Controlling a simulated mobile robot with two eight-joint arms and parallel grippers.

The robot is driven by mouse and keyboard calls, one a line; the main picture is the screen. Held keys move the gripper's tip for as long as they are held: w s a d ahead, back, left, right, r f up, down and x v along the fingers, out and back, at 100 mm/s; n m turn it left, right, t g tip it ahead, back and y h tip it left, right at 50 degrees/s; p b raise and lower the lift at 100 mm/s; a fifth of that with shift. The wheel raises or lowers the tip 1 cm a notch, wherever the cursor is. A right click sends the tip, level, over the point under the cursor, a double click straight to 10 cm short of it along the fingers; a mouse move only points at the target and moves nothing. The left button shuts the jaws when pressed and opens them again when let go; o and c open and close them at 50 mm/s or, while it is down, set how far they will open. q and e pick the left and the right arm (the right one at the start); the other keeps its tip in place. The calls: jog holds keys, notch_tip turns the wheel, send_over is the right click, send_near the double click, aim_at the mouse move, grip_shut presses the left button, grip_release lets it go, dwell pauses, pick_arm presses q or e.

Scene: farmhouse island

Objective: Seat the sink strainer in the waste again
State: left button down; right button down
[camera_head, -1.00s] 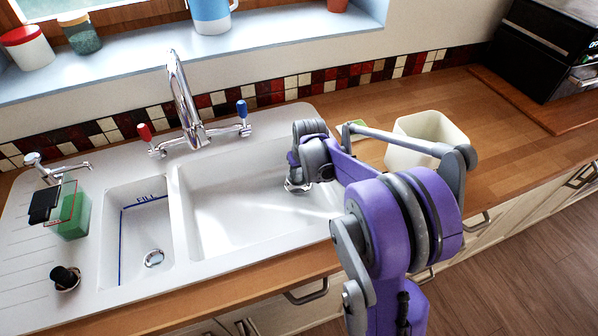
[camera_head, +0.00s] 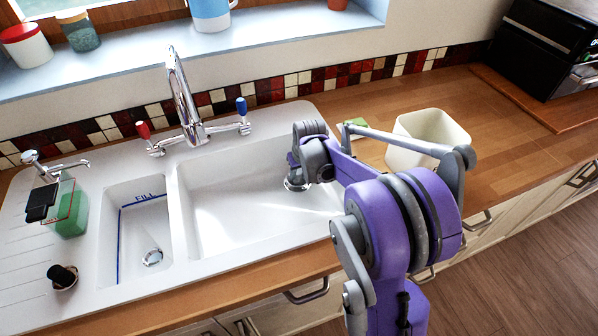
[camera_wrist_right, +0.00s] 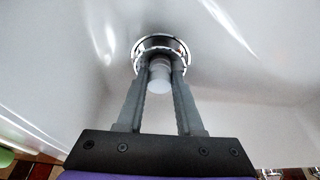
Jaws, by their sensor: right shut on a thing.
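My right gripper (camera_head: 297,178) reaches down into the large sink bowl (camera_head: 225,205) at its right end. In the right wrist view its fingers (camera_wrist_right: 160,85) are shut on a pale round knob (camera_wrist_right: 160,70), which I take to be the strainer's. The knob is at the chrome-rimmed waste (camera_wrist_right: 162,41), with the fingertips at the rim. The strainer's body is mostly hidden by the fingers and knob, so I cannot tell whether it sits flush. In the head view the arm partly hides the waste. My left gripper is not in view.
The small bowl (camera_head: 137,219) has its own waste (camera_head: 152,257). The chrome tap (camera_head: 183,100) rises behind the bowls. A green bottle or sponge holder (camera_head: 72,215) and a black knob (camera_head: 62,277) are on the left drainer. A cream tub (camera_head: 427,135) stands on the worktop at right.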

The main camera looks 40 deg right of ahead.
jog(key=shift+f+b, duration=0.6)
jog(key=shift+f, duration=0.3)
jog(key=shift+c, duration=2.4)
grip_release()
jog(key=v, duration=1.1)
jog(key=shift+p, duration=0.45)
jog(key=shift+a, duration=0.1)
